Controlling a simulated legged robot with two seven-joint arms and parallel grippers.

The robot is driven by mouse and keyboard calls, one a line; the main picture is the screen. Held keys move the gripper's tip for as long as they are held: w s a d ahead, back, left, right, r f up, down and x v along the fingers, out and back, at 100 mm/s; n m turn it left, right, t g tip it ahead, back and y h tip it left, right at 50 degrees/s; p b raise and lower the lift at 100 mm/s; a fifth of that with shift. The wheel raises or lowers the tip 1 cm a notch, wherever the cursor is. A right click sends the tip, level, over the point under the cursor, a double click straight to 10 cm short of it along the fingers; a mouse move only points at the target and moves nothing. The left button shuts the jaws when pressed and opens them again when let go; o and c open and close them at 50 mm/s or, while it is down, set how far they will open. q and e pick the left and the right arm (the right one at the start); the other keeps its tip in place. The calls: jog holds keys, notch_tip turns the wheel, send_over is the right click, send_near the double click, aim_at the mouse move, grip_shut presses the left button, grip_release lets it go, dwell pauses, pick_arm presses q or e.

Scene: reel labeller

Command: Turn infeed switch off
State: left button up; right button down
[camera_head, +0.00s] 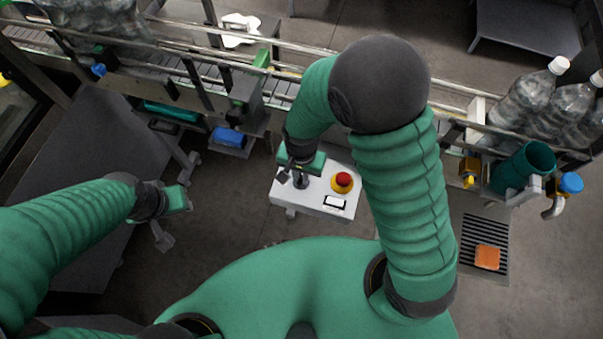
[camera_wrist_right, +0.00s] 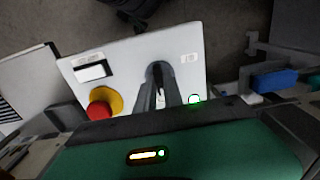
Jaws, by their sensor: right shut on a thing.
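The white control box (camera_head: 310,196) stands in front of my body, below the conveyor. It bears a red emergency button on a yellow ring (camera_head: 343,181) and a small black-and-white panel (camera_head: 335,202). My right gripper (camera_head: 298,178) is over the box's left part, with its fingers at the box top. In the right wrist view the two dark fingers (camera_wrist_right: 160,92) reach down to the box face and are closed on the infeed switch, which they mostly hide. A green-ringed light (camera_wrist_right: 194,99) shows beside them. My left gripper (camera_head: 166,232) hangs away from the box at left; its jaw opening is unclear.
The conveyor (camera_head: 285,88) runs across behind the box. Large clear bottles (camera_head: 526,98) stand at its right end, near a green cup (camera_head: 523,167). An orange block (camera_head: 487,257) lies on a grate at right. A blue object (camera_head: 228,137) is under the conveyor at left.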

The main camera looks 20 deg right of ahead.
jog(key=shift+w, duration=0.1)
jog(key=shift+r+n, duration=0.1)
jog(key=shift+n, duration=0.3)
jog(key=n, duration=0.3)
jog(key=shift+w+n, duration=0.1)
jog(key=shift+n, duration=0.3)
jog(key=n, duration=0.4)
jog(key=shift+p, duration=0.4)
jog(key=n+p, duration=0.1)
jog(key=n, duration=0.4)
jog(key=shift+r, duration=0.1)
jog(key=n+p, duration=0.1)
jog(key=n, duration=0.3)
jog(key=shift+n, duration=0.3)
